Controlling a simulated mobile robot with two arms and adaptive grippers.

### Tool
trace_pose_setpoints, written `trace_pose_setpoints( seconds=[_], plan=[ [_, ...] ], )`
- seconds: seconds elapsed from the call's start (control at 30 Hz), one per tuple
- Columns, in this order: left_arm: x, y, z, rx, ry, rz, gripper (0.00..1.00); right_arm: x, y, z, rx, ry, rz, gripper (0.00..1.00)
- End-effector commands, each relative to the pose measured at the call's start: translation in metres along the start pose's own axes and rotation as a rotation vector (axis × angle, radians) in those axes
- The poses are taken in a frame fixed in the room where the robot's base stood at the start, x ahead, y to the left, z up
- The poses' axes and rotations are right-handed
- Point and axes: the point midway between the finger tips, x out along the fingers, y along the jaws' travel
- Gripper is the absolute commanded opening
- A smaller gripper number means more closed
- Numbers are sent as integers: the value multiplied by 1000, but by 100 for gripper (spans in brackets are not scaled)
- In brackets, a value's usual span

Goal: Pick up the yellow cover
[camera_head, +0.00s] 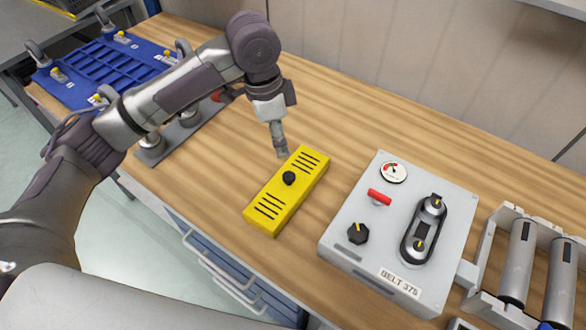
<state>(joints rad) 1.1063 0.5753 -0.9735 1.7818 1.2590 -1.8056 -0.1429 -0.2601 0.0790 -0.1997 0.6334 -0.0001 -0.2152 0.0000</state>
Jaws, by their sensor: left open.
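The yellow cover (270,207) lies flat on the wooden workbench, near the middle of the head view. It is a long box shape with black slots at both ends and a black knob (289,178) in its middle. My left gripper (282,153) points down just behind the cover's far left end, and no contact with the cover can be made out. The gripper is seen edge-on and holds nothing that I can see. My right gripper does not show.
A grey control box (345,242) with a gauge, red switch and belt stands right of the cover. Metal rollers (517,262) stand at the right edge. A blue fixture plate (100,75) sits at the far left. Bare wood (400,125) lies behind the cover, before the wall.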

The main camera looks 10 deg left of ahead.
Motion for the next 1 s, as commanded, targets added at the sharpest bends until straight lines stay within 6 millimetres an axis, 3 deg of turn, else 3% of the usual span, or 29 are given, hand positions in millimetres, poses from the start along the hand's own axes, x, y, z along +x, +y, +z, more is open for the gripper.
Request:
trace_pose_setpoints(
  seconds=[0.33, 0.47, 0.7, 0.9, 1.0],
  plan=[
    [65, 1, 0, -1, -2, 4, 61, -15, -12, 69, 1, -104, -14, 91],
    [76, 1, 0, 1, 0, 2, 61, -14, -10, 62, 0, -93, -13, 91],
    [100, 0, 1, -1, -3, 4, 61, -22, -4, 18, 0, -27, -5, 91],
    [127, -1, 1, 1, -1, 1, 61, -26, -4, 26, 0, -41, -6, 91],
    [131, -2, 1, 1, 0, 0, 61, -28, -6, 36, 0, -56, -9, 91]
  ],
)
